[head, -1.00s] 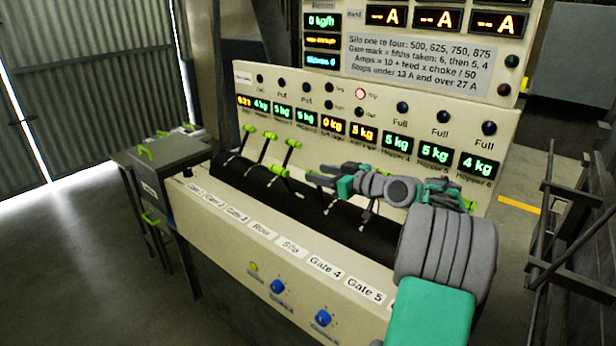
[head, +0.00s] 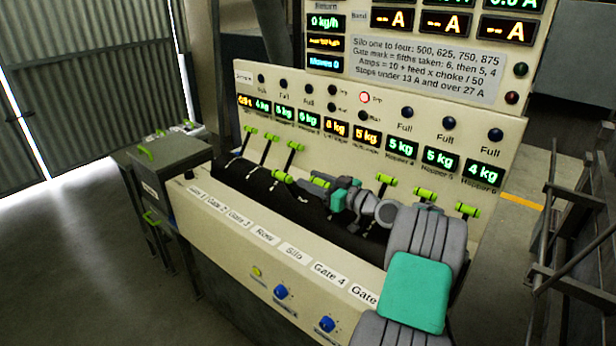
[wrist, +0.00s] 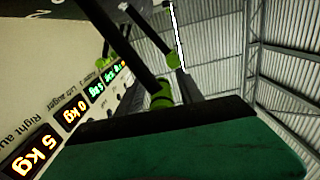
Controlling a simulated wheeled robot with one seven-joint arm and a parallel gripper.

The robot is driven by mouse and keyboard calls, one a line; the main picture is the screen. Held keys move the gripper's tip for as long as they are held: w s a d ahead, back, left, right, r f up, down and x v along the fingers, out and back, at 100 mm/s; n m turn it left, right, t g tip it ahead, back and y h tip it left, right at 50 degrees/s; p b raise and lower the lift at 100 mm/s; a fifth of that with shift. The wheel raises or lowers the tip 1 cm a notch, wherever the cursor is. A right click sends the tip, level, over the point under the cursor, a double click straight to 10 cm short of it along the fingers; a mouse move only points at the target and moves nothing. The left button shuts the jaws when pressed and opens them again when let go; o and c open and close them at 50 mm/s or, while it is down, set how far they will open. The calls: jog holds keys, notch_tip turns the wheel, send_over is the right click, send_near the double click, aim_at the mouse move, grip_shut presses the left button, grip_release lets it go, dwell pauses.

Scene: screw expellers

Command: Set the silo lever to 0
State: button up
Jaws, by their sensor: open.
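The silo lever (head: 320,182) has a green handle and sits low over the dark slotted cover, in line with the "Silo" label (head: 293,252). My gripper (head: 340,192) is open just to the right of this handle, with its teal fingers at the cover. The gripper partly hides the lever, and I cannot tell whether they touch. In the wrist view, a black rod with a green handle (wrist: 161,95) stands just beyond my dark-edged teal finger (wrist: 180,145). I cannot tell which lever that is. The lever's scale marks are too small to read.
The row lever (head: 282,176) lies just left of the silo lever. Several upright gate levers (head: 270,137) stand further left. The gate 4 lever (head: 387,180) and other green handles stand right, behind my arm. The display panel (head: 400,112) rises behind.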

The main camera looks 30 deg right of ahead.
grip_shut()
dwell(0.3)
jog(key=shift+f, duration=0.1)
dwell(1.0)
